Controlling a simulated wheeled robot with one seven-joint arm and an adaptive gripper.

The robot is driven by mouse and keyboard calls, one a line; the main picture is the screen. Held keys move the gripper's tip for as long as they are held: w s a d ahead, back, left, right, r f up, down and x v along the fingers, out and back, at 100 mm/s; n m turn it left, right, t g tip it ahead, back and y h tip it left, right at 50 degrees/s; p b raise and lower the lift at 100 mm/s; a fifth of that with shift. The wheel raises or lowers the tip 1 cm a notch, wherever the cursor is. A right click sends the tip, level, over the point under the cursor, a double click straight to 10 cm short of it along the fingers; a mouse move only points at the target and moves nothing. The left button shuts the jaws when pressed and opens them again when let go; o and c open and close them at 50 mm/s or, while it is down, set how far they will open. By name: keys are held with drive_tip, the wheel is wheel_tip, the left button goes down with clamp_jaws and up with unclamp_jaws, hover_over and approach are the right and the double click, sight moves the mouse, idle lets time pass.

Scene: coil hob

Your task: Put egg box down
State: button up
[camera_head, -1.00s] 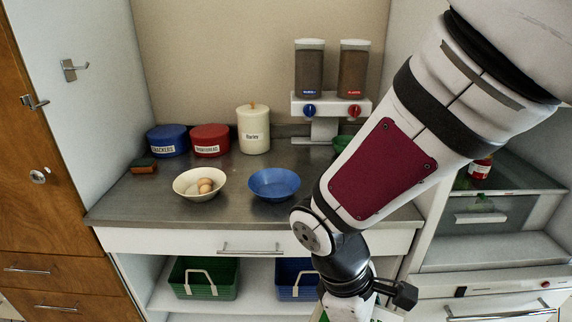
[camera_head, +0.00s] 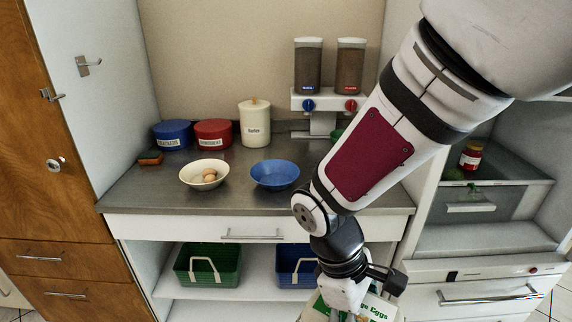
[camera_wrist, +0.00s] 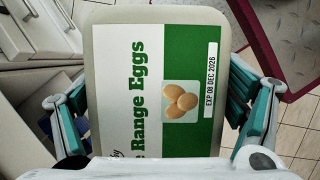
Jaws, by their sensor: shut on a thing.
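The egg box (camera_wrist: 130,75) fills the middle of the wrist view. It is a pale carton with a green and white label reading "Range Eggs" and a picture of eggs. My gripper (camera_wrist: 165,115) is shut on it, with a teal-padded finger at each side. In the head view a part of the egg box (camera_head: 376,306) shows at the bottom edge, below the counter top and in front of the lower shelf. My gripper (camera_head: 345,312) is mostly cut off there.
The counter (camera_head: 240,205) holds a cream bowl with eggs (camera_head: 204,174), a blue bowl (camera_head: 275,174), canisters (camera_head: 213,133) and a dispenser (camera_head: 322,104). Green (camera_head: 208,268) and blue (camera_head: 296,268) baskets stand on the shelf below. The counter's front left is bare.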

drive_tip(key=w+d+f+m+y, duration=0.1)
drive_tip(key=w+d+f+m, duration=0.1)
drive_tip(key=w, duration=0.4)
drive_tip(key=w+d+f+m+g+y, duration=0.1)
drive_tip(key=w+d+f+m, duration=0.1)
drive_tip(key=w+m, duration=0.3)
drive_tip(key=w+d+f+m+g+y, duration=0.1)
drive_tip(key=w+f+m, duration=0.3)
drive_tip(key=w, duration=0.4)
drive_tip(key=shift+w+d+y, duration=0.25)
drive_tip(key=shift+d+y, duration=0.05)
drive_tip(key=shift+d, duration=0.5)
